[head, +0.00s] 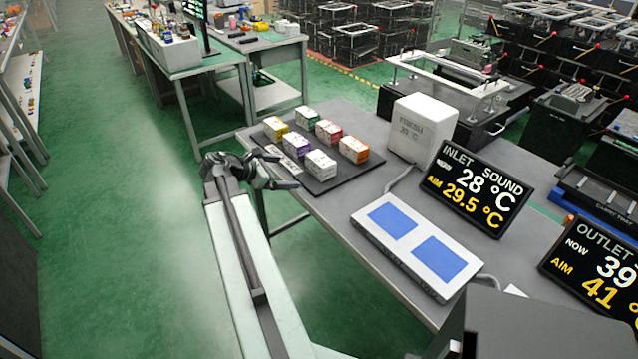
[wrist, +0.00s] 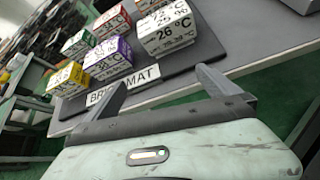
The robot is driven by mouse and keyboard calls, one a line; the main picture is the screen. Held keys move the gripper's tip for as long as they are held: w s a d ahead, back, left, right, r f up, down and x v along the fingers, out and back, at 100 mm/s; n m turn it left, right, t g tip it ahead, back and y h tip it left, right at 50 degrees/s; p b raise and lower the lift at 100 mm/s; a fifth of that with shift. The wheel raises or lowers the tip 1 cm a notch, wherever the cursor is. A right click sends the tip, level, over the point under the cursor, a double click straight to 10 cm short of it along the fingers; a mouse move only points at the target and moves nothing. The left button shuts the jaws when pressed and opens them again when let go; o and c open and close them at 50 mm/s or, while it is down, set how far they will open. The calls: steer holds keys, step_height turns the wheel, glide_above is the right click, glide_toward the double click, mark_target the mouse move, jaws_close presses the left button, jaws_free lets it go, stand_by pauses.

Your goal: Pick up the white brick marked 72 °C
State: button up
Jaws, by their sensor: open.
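The white brick (head: 320,165) stands at the near right corner of the dark brick mat (head: 335,186) on the grey table.
Close by on the mat stand yellow (head: 276,129), green (head: 306,118), red (head: 328,132), purple (head: 297,146) and orange (head: 354,150) bricks. A white box (head: 422,128), a panel with two blue squares (head: 418,244) and an inlet display (head: 474,190) stand to the right.

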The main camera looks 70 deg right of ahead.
mark_target(314, 163)
steer(key=s+d, duration=0.1)
steer(key=s, duration=0.1)
steer(key=s+d+r+n+g, duration=0.1)
steer(key=s+d, duration=0.1)
steer(key=s, duration=0.1)
steer(key=s+d+g, duration=0.1)
steer(key=s+d, duration=0.1)
steer(key=shift+s+d+r+n+h+b, duration=0.1)
steer(key=shift+s+r+n+h+b, duration=0.05)
steer(key=shift+n+h+b, duration=0.25)
steer(key=shift+w+f+b+x, duration=0.15)
steer(key=shift+b+x, duration=0.7)
steer(key=shift+x, duration=1.1)
steer(key=shift+w+f+b+x, duration=0.15)
steer(key=shift+b+x, duration=0.65)
steer(key=shift+x, duration=1.15)
steer(key=shift+r, duration=0.1)
steer(key=c, duration=1.5)
step_height(314, 163, up, 10)
steer(key=p, duration=1)
steer(key=shift+r, duration=0.1)
